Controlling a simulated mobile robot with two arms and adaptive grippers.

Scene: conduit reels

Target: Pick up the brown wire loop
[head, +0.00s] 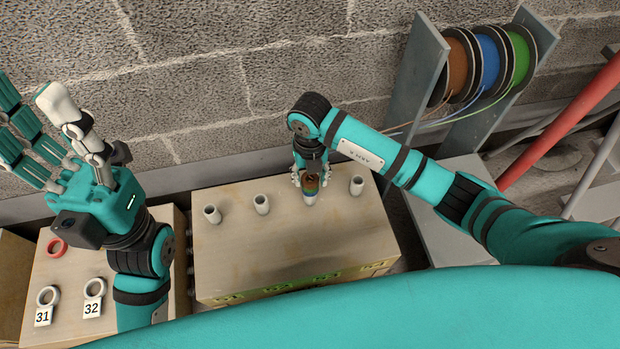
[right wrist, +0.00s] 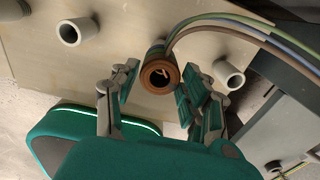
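A brown wire loop (right wrist: 174,75) sits around the top of an upright pale post, seen end-on in the right wrist view. In the head view the loop (head: 311,188) is small and partly hidden by my fingers, with green beside it. My right gripper (right wrist: 158,88) is open, with one finger on each side of the loop and post; a gap shows on the left, and contact on the right cannot be told. The right gripper (head: 311,181) points down over the box in the head view. My left gripper (head: 35,125) is raised at the left, fingers spread and empty.
The wooden box (head: 255,245) also bears several bare pale posts, one right of my right gripper (head: 356,185). Brown, blue and green reels (head: 455,66) stand at the upper right, with wires running toward the post. A lower box (head: 70,295) holds tagged rings at left.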

